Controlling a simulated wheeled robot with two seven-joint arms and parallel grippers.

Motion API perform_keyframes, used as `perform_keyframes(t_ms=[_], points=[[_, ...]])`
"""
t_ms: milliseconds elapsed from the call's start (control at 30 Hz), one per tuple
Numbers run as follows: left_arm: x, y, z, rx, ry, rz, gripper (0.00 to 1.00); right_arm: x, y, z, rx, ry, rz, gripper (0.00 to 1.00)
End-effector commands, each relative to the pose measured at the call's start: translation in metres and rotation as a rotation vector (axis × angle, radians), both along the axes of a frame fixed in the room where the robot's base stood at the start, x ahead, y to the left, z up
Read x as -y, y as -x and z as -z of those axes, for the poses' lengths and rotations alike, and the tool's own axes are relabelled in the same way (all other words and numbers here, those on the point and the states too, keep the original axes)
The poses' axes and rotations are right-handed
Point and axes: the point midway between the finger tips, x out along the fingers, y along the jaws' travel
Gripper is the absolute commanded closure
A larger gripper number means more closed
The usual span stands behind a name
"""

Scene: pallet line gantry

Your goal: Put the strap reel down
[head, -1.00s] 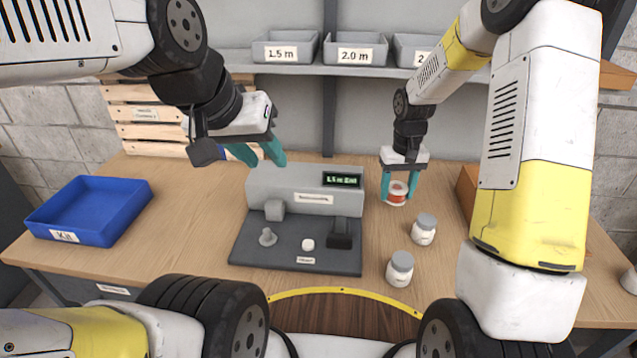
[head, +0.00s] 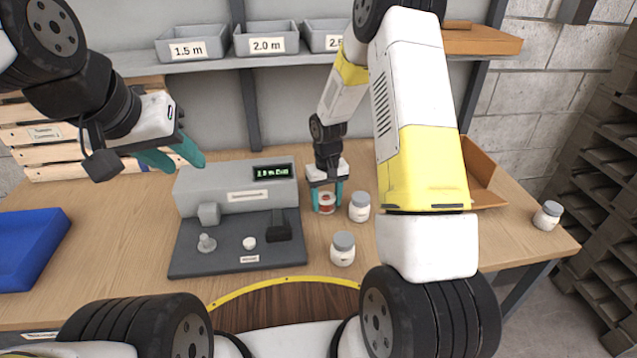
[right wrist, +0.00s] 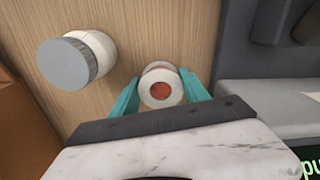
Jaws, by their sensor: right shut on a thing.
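The strap reel (head: 325,203), white with a red band, is between the teal fingers of my right gripper (head: 325,197), right of the grey machine. The right wrist view shows the reel (right wrist: 161,88) end-on, with a red centre in a white ring, and my right gripper (right wrist: 161,82) shut on it from both sides. The reel is at or just above the wooden bench (head: 120,220); I cannot tell whether it touches. My left gripper (head: 187,166) is open and empty, held above the bench at the left.
A grey-lidded white jar (head: 359,207) stands close right of the reel, another (head: 343,249) nearer me, a third (head: 547,216) far right. The grey machine (head: 236,193) stands left of the reel. An orange-brown bin (head: 482,178) is behind my right arm; a blue tray (head: 28,250) is at left.

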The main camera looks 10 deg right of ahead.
Motion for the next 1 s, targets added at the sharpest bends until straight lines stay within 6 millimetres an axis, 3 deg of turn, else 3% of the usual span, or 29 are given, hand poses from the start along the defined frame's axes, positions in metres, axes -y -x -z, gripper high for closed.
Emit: perform_keyframes(t_ms=[100, 133, 233, 667, 1000], points=[[0.000, 0.000, 0.000, 0.000, 0.000, 0.000, 0.64, 0.000, 0.000, 0.003, -0.001, 0.000, 0.000, 0.97], [0.000, 0.000, 0.000, 0.000, 0.000, 0.000, 0.64, 0.000, 0.000, 0.003, -0.001, 0.000, 0.000, 0.45], [0.000, 0.000, 0.000, 0.000, 0.000, 0.000, 0.64, 0.000, 0.000, 0.002, 0.000, 0.000, -0.001, 0.25], [0.000, 0.000, 0.000, 0.000, 0.000, 0.000, 0.64, 0.000, -0.001, -0.006, 0.002, 0.000, 0.000, 0.25], [0.000, 0.000, 0.000, 0.000, 0.000, 0.000, 0.64, 0.000, -0.001, -0.074, 0.004, 0.000, -0.001, 0.25]])
